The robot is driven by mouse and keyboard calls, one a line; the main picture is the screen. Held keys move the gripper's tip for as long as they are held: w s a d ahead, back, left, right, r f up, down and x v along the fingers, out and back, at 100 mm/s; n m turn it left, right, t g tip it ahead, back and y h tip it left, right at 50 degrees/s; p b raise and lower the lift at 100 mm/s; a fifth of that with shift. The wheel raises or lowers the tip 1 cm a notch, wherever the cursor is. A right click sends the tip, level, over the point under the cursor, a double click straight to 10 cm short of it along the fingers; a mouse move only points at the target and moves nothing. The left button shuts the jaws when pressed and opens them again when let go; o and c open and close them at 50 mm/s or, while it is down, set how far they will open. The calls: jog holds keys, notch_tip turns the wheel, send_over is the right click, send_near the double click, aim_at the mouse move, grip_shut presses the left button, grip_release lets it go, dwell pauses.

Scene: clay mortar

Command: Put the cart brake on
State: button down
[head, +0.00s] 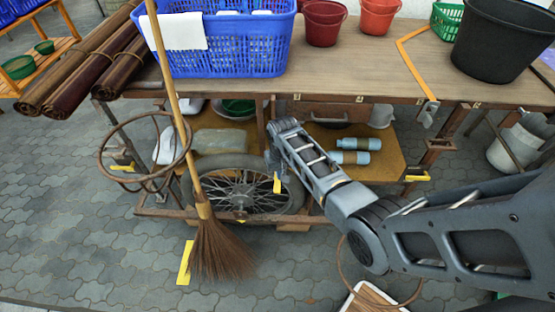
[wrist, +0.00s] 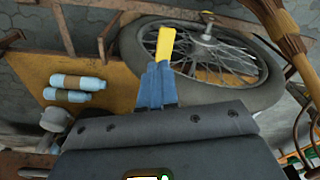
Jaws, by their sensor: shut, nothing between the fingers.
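The cart (head: 330,85) is a wooden table on a metal frame with a spoked wheel (head: 231,190) under its left part; the wheel also shows in the wrist view (wrist: 245,95). A small yellow lever-like piece (head: 277,184) stands in front of the wheel and looks like the brake handle. In the wrist view this yellow piece (wrist: 166,43) shows just beyond the fingertips. My gripper (head: 272,166) is beside the wheel. In the wrist view its blue fingers (wrist: 156,75) are shut with nothing between them. I cannot tell whether the fingertips touch the yellow piece.
A broom (head: 220,248) leans on the left by a rusty ring (head: 103,150). A blue basket (head: 225,60), red buckets (head: 325,24) and a black bucket (head: 500,45) stand on top. Paving in front is partly clear.

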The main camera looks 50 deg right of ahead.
jog(key=shift+s+a, duration=0.1)
jog(key=shift+s, duration=0.1)
jog(key=shift+r, duration=0.1)
notch_tip(320, 180, up, 8)
jog(key=shift+s+a+p, duration=0.2)
jog(key=shift+s+p, duration=0.1)
jog(key=shift+p, duration=0.1)
jog(key=shift+f, duration=0.2)
dwell(0.4)
